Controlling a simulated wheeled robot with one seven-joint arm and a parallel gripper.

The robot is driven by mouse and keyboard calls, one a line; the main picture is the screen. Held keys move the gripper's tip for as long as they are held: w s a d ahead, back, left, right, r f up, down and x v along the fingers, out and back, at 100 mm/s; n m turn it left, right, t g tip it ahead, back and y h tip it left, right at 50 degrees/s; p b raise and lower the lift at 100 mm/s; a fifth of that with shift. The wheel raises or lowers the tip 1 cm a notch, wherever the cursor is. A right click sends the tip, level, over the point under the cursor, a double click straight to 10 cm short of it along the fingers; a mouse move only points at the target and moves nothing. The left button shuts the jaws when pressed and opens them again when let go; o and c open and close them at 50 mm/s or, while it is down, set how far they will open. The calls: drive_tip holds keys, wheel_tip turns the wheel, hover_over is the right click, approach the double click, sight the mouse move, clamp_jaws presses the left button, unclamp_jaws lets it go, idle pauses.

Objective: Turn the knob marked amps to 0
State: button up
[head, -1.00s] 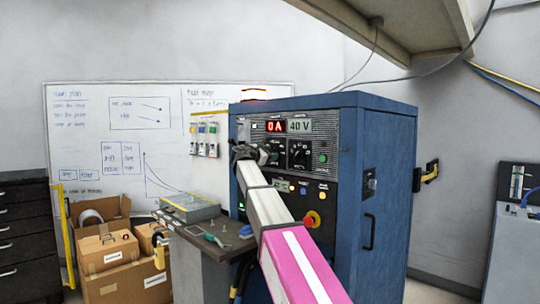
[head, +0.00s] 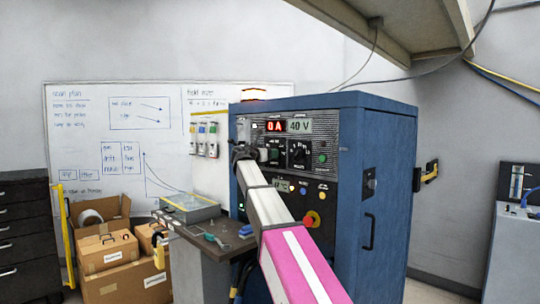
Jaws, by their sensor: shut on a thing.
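The blue power cabinet (head: 375,185) has a dark front panel with a red display (head: 275,126) reading 0 A and a pale display (head: 299,126) reading 40 V. A black knob (head: 298,154) with a light pointer line sits under the 40 V display. My arm reaches up from the lower right, and my gripper (head: 264,155) is at the panel below the 0 A display. It is shut on the amps knob, which is mostly hidden by the gripper and wrist, so its pointer cannot be read.
A red emergency button (head: 312,220) on a yellow base sits low on the panel, right of my arm. A bench (head: 200,238) with small tools and a case (head: 186,208) stands to the left. Cardboard boxes (head: 108,260) are on the floor at left.

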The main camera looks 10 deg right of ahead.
drive_tip(key=shift+f, duration=0.1)
drive_tip(key=o, duration=0.9)
drive_tip(key=v, duration=1.1)
